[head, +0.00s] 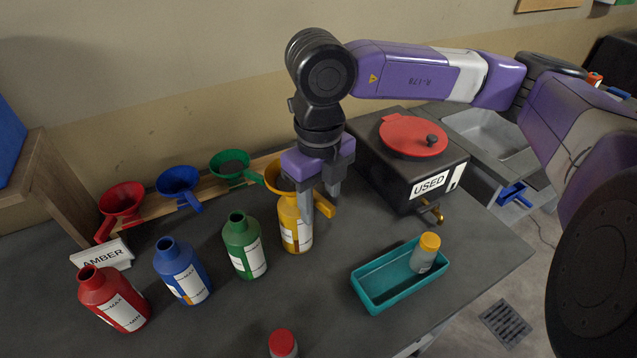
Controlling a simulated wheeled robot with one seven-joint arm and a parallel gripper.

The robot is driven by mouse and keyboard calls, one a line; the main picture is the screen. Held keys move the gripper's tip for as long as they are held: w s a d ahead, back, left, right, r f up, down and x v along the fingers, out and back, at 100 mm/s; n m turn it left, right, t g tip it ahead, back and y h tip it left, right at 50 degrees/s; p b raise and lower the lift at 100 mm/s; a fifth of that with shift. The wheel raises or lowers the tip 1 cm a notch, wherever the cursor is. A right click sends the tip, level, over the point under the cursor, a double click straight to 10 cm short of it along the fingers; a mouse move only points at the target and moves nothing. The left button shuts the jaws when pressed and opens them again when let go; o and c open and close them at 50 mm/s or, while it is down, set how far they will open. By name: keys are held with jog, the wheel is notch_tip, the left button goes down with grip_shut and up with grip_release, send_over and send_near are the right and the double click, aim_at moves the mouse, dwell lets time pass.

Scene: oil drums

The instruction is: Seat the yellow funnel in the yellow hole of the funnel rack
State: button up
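The yellow funnel (273,179) is partly hidden behind my gripper (322,211). It appears at the top of the yellow bottle (294,232), whose mouth I cannot see; whether it rests in the bottle or is just above it is unclear. Its handle (326,209) sticks out to the right at my fingertips. My fingers point down around the handle, but I cannot tell if they are clamped on it. The wooden funnel rack (147,207) runs along the wall behind. It carries red (122,200), blue (178,182) and green (231,166) funnels. The yellow hole is not visible.
Red (112,300), blue (183,271) and green (242,246) bottles stand left of the yellow one. An AMBER sign (102,256) stands at left. A black USED box (400,165) is close right of my gripper. A teal tray (378,300) holds a yellow-capped jar (426,254).

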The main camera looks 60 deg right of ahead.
jog(key=shift+f, duration=1.05)
grip_shut()
jog(key=shift+r, duration=0.95)
jog(key=shift+r+p, duration=0.85)
jog(key=shift+r, duration=1.2)
